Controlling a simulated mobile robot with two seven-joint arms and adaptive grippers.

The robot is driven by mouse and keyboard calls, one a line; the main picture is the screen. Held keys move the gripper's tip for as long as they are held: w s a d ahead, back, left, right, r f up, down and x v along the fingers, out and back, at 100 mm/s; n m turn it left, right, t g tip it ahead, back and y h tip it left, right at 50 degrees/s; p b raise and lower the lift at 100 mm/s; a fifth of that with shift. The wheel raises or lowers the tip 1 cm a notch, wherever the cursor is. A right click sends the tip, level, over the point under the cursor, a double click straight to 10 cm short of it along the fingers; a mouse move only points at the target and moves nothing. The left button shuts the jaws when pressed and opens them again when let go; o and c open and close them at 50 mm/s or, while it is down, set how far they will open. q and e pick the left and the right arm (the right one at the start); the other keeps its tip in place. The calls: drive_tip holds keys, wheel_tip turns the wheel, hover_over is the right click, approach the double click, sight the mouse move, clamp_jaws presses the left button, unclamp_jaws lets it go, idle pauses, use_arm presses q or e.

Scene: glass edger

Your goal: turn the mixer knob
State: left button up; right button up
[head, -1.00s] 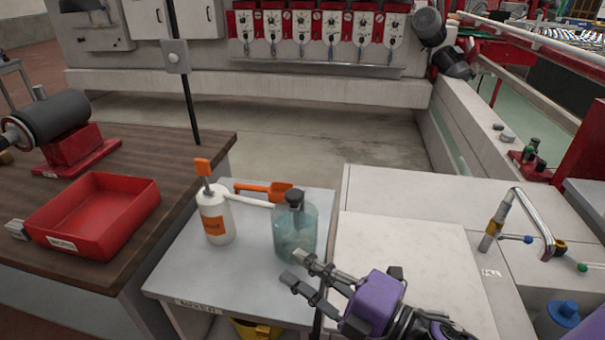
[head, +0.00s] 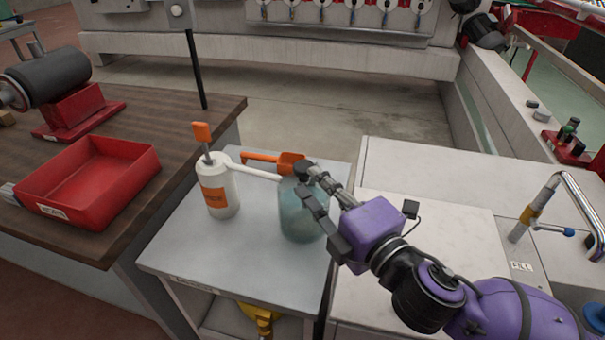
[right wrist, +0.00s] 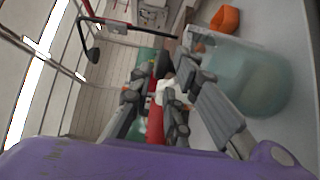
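I cannot tell for sure which part is the mixer knob. At the right of the head view a chrome pipe (head: 575,190) with a brass fitting (head: 530,215) carries a small blue knob (head: 568,232). My right gripper (head: 310,190) is far left of it, over the grey side table. In the right wrist view the open fingers (right wrist: 165,95) stand beside the jar (right wrist: 255,80). My left gripper is not in view.
A white bottle (head: 217,190) with an orange top and an orange scoop (head: 285,161) stand by the jar on the side table (head: 180,250). A red tray (head: 75,205) lies on the wooden bench. The white slab (head: 420,235) to the right is mostly clear.

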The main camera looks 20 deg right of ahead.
sight(304, 166)
drive_tip(key=b+x, duration=0.1)
drive_tip(key=x, duration=0.3)
drive_tip(key=shift+w, duration=0.25)
drive_tip(key=shift+w+a, duration=0.15)
drive_tip(key=shift+w, duration=0.45)
clamp_jaws()
